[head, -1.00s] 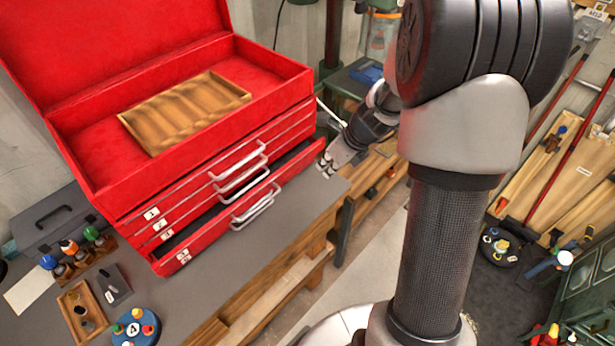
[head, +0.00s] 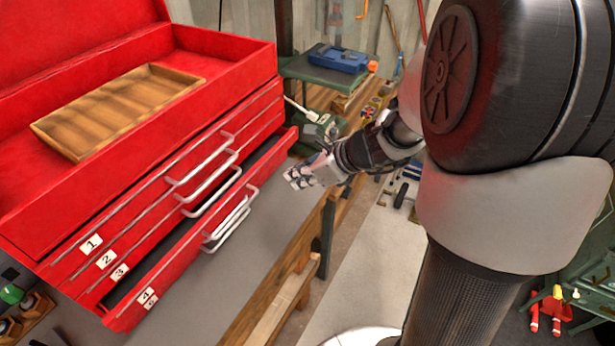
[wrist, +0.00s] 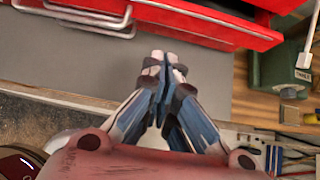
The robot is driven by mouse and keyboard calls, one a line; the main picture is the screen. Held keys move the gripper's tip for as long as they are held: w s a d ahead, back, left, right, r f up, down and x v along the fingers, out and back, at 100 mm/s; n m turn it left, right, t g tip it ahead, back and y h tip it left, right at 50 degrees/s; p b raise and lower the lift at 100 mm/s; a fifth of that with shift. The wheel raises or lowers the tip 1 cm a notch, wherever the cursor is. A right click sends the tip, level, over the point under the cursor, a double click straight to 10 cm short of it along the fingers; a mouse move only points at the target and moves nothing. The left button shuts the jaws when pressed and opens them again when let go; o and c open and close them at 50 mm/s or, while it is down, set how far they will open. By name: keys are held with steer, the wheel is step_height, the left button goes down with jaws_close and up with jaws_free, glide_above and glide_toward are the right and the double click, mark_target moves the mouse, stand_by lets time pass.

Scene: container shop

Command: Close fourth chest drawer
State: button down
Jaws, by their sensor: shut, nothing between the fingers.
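The red tool chest (head: 60,215) fills the left of the head view, with number labels down its front. The part bearing the fourth drawer's label (head: 145,294), with label 5 just below it, stands out from the chest, with a dark open gap above it. Two white handles (head: 232,222) hang close together on that front. My gripper (head: 292,178) is shut and empty, just right of the pulled-out front's right end and apart from it. In the wrist view my shut fingertips (wrist: 161,62) point at the grey bench top, below the red drawer front (wrist: 205,22) and its handles.
A wooden tray (head: 118,108) lies in the open top of the chest. The grey bench top (head: 208,278) is clear in front of the drawers. A green machine (head: 318,128) and a blue case (head: 338,58) stand behind my gripper. Wooden bench edges run below.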

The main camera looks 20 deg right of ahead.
mark_target(261, 166)
steer(key=w+a+f+b, duration=0.1)
steer(key=w+a+f, duration=0.1)
steer(key=w+a, duration=0.2)
steer(key=shift+w+f, duration=0.4)
steer(key=shift+w, duration=0.35)
steer(key=w+a, duration=0.1)
steer(key=w, duration=0.1)
steer(key=w+a, duration=0.2)
steer(key=shift+s+d, duration=0.1)
steer(key=shift+r, duration=0.1)
